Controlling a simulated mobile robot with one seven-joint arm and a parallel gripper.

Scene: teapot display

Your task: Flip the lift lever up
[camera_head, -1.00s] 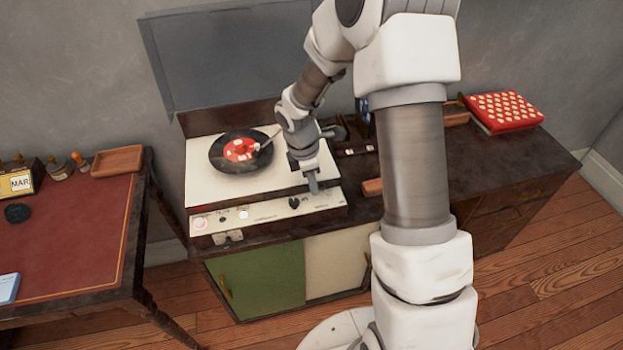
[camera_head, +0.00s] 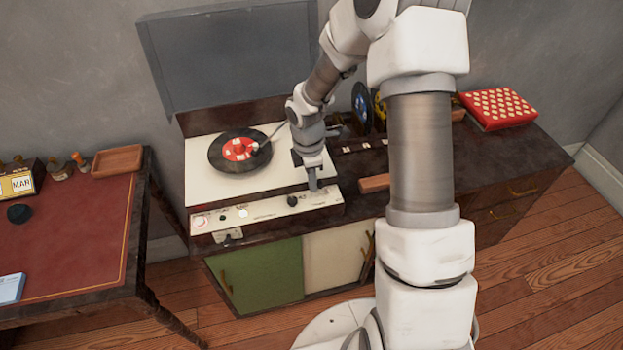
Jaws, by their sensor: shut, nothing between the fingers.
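A record player (camera_head: 205,183) with a cream deck stands on a dark cabinet at centre left. A black record with a red label (camera_head: 241,150) lies on its platter, and the tonearm (camera_head: 272,136) reaches over the record. The front control strip (camera_head: 268,213) carries a red-ringed dial, small white buttons and a black knob (camera_head: 292,201). My gripper (camera_head: 313,188) is shut and empty, pointing down at the right end of the strip, right of the black knob. I cannot make out the lift lever; it is small or hidden by my gripper. Contact is unclear.
The raised grey lid (camera_head: 225,60) stands behind the deck. A wooden block (camera_head: 375,183) lies to the right, and a red patterned box (camera_head: 499,110) sits farther right. A red-topped desk (camera_head: 75,235) with a wooden tray (camera_head: 117,159) is at left.

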